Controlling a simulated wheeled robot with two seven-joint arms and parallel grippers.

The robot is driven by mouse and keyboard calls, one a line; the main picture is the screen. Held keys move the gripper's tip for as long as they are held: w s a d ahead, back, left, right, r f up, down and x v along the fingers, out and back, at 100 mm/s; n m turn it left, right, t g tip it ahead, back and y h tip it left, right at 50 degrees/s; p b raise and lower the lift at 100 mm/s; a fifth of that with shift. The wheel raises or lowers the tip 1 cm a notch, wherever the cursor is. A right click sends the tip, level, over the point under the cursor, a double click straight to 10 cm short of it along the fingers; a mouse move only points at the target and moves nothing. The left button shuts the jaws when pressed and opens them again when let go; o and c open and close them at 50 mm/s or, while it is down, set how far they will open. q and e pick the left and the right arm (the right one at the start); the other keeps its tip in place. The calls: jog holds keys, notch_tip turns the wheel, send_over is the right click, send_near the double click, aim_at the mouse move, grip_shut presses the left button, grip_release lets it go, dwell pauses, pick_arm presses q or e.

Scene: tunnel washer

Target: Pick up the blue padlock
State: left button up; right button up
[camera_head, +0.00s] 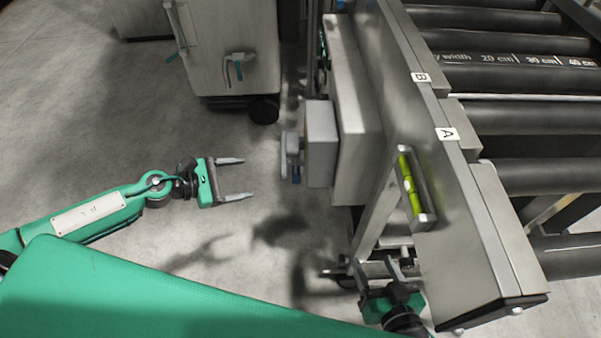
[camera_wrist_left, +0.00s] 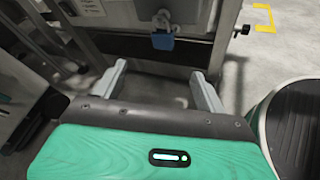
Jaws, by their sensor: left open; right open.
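The blue padlock (camera_wrist_left: 163,42) hangs from a grey metal fitting (camera_wrist_left: 161,20) in the left wrist view. In the head view only a small blue bit of it (camera_head: 296,174) shows beside the grey box on the machine's side. My left gripper (camera_head: 247,178) is open and empty, its fingers pointing right towards the padlock with a gap between. In the left wrist view the padlock appears beyond and between the open fingertips (camera_wrist_left: 158,70). My right gripper (camera_head: 374,264) is open at the lower right, near the machine's frame, and appears empty.
The grey box (camera_head: 321,143) juts out from the machine's side. A roller conveyor (camera_head: 530,115) with labels A and B fills the right. A wheeled grey cabinet (camera_head: 231,45) stands at the top. The floor (camera_head: 120,120) around my left gripper is clear.

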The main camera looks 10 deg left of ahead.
aim_at(295, 170)
pick_arm(q)
jog(key=p+x, duration=0.2)
jog(key=x, duration=1.1)
jog(key=shift+d+r+p, duration=0.15)
jog(key=shift+d+p, duration=0.2)
jog(key=shift+d, duration=0.3)
jog(key=c, duration=1.2)
pick_arm(e)
jog(key=d+g, duration=0.1)
jog(key=d+g+h, duration=0.1)
jog(key=d, duration=0.1)
jog(key=d+g+h, duration=0.1)
jog(key=shift+s+d+f, duration=0.15)
jog(key=shift+s+f, duration=0.15)
